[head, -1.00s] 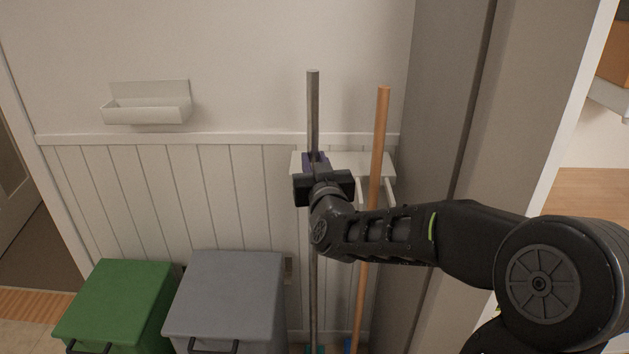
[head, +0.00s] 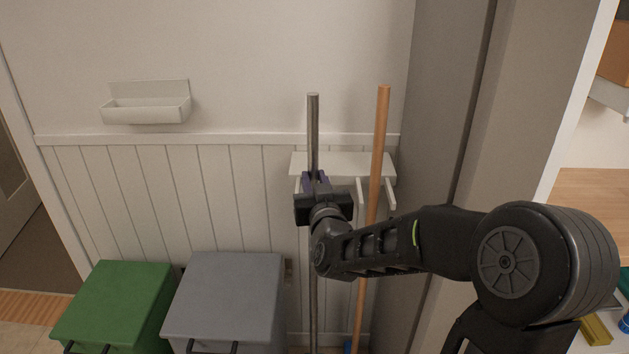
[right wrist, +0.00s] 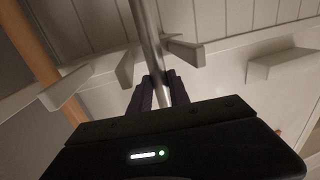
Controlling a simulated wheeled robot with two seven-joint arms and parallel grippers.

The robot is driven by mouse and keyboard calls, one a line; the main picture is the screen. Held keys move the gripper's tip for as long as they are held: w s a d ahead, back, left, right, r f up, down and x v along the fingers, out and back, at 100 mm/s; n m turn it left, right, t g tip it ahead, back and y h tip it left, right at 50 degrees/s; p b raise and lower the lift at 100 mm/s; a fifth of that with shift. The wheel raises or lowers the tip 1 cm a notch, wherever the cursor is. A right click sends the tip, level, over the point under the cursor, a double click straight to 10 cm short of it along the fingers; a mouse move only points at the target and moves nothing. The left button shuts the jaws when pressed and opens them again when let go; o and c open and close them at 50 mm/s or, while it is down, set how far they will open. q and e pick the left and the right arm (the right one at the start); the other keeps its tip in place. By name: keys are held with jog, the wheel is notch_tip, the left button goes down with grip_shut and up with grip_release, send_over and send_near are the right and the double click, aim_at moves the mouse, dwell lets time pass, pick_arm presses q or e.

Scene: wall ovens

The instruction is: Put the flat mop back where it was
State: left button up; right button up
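The flat mop shows as a grey metal pole (head: 313,125), upright in front of the wall rack (head: 345,163). My right gripper (head: 315,178) is shut on this pole, a little below its top part. In the right wrist view the pole (right wrist: 147,30) runs between the purple-dark fingers (right wrist: 158,92) and lines up between two rack prongs (right wrist: 184,50). I cannot tell how deep it sits between them. The mop's head is out of view at the bottom. My left gripper is not in view.
An orange-brown wooden handle (head: 380,130) stands at the rack, right of the mop. A grey bin (head: 225,295) and a green bin (head: 115,300) stand at the left. A white wall tray (head: 146,110) hangs above. A tall grey panel (head: 440,100) bounds the right.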

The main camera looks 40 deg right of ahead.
jog(key=o, duration=0.4)
jog(key=shift+o, duration=0.2)
jog(key=shift+r, duration=0.1)
jog(key=b+v, duration=0.9)
jog(key=v, duration=0.3)
jog(key=shift+s, duration=0.1)
dwell(0.7)
